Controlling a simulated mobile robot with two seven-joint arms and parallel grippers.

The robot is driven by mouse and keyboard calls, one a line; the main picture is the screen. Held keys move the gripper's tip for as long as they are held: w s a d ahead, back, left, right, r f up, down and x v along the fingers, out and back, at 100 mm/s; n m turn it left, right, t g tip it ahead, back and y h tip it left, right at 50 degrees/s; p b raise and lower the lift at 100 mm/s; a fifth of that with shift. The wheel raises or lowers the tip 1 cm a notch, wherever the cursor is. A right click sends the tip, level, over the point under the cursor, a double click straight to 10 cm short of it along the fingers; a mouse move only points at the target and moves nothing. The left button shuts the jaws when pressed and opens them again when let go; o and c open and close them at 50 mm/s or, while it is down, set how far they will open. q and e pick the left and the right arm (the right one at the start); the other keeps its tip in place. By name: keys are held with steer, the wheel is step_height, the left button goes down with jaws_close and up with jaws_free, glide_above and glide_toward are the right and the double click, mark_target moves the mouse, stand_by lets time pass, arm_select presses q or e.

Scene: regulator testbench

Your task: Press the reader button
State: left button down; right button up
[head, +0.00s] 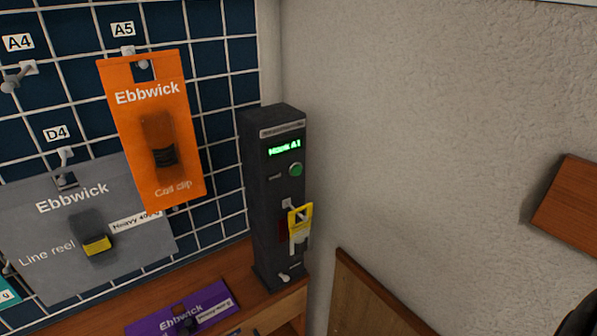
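The reader (266,190) is a dark upright box in the corner, right of the wire grid and against the wall. A green lit display with small, blurred text shows near its top. The round green reader button (295,170) is on its front, below the display. Nothing touches or covers the button. A yellow tag (300,217) hangs on the reader's front below the button, with a pale item at it. Neither of my grippers shows in the head view.
An orange Ebbwick card (187,110) hangs at A5 and a grey Ebbwick card (30,215) at D4 on the wire grid. A purple card (215,312) is on the wooden surface. A wooden panel (365,300) stands right of the reader. A dark shape cuts the lower right edge.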

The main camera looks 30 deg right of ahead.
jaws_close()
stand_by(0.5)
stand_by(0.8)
